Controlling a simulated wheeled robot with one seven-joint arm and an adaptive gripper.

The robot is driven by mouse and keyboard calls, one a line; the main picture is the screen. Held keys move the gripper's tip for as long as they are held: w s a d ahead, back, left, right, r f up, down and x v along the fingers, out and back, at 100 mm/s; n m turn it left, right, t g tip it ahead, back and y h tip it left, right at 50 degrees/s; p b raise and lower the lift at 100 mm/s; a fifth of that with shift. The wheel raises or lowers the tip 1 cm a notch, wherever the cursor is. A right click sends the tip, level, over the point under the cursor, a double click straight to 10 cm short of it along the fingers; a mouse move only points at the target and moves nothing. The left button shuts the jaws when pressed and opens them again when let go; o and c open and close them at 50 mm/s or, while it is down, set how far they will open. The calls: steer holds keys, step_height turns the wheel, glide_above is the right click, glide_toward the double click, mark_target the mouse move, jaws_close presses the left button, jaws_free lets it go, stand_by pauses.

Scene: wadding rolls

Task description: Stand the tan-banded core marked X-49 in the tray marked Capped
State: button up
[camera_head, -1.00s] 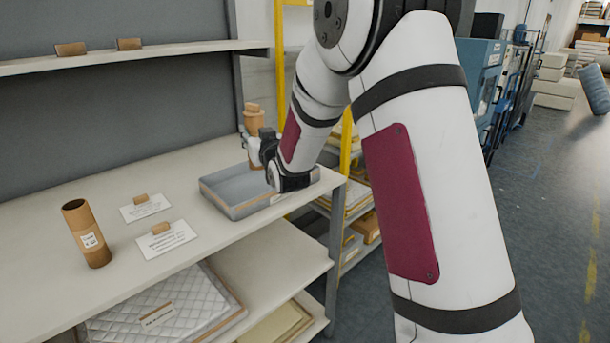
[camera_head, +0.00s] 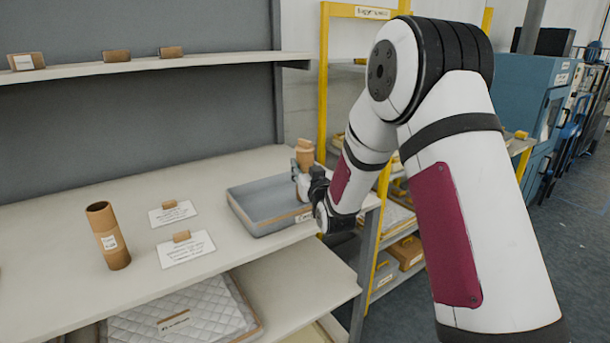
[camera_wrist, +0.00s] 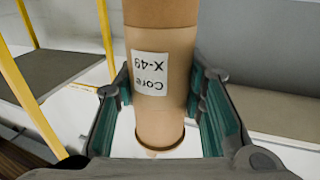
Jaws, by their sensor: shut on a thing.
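The core marked X-49 (camera_wrist: 160,75) is a tan cardboard tube with a white label, upside down in the wrist view. My gripper (camera_wrist: 158,112) is shut on it, one finger on each side. In the head view the core (camera_head: 304,152) is upright in my gripper (camera_head: 303,182), at the right end of the grey tray (camera_head: 256,225). The tray's front label (camera_head: 304,216) is partly hidden and I cannot read it fully. The gripper hides the core's lower part, so I cannot tell whether it touches the tray floor.
Another brown core (camera_head: 108,236) stands at the left of the pale shelf (camera_head: 60,225). Two white cards (camera_head: 186,249) with small tan blocks lie between it and the tray. A yellow-framed rack (camera_head: 324,80) stands behind my arm.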

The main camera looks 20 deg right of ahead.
steer(key=shift+f, duration=0.85)
steer(key=shift+f, duration=0.2)
steer(key=o, duration=1.1)
steer(key=shift+o, duration=0.2)
steer(key=shift+r, duration=0.1)
